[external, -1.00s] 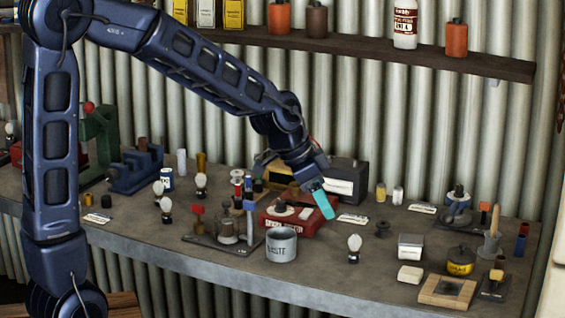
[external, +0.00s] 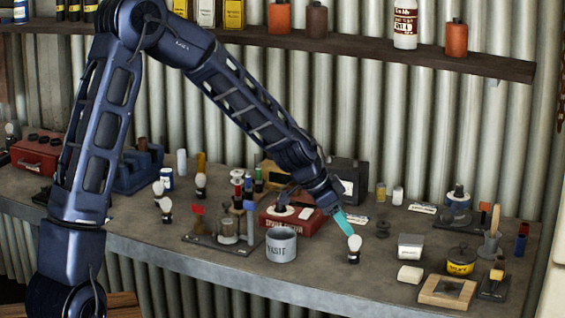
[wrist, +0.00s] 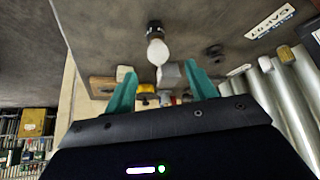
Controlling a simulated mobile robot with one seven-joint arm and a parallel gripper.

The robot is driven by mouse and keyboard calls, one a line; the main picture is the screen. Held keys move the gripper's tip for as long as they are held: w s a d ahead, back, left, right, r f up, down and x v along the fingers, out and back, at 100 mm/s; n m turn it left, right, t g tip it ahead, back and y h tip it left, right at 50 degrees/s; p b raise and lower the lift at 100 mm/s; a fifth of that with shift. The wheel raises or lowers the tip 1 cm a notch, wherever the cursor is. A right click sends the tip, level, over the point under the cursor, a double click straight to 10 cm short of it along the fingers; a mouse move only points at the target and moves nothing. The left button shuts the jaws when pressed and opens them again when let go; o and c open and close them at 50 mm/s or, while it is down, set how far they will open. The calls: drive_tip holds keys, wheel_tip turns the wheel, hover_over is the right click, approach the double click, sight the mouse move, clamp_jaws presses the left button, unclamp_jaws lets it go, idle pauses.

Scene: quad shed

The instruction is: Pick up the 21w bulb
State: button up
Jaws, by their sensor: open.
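A white bulb with a dark base stands upright near the bench's front edge in the external view (external: 354,243). It also shows in the wrist view (wrist: 158,50), centred between and beyond the fingertips. No wattage marking is readable on it. My gripper (external: 346,222) is open, its teal fingers just above and left of this bulb. In the wrist view my gripper (wrist: 158,72) has nothing between its fingers. Several similar bulbs, one of them here (external: 200,182), stand on the left part of the bench.
A grey waste tin (external: 282,246) stands left of the near bulb. A dark spool-like part (external: 383,229) is close on its right. A red case (external: 287,220) lies behind the tin.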

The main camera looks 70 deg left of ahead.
sight(354, 238)
drive_tip(key=x, duration=0.3)
drive_tip(key=shift+w+f, duration=0.1)
drive_tip(key=shift+f, duration=0.15)
drive_tip(key=shift+x, duration=2.85)
drive_tip(key=shift+s+f, duration=0.1)
drive_tip(key=shift+s, duration=0.15)
drive_tip(key=c, duration=1.1)
drive_tip(key=shift+d, duration=0.1)
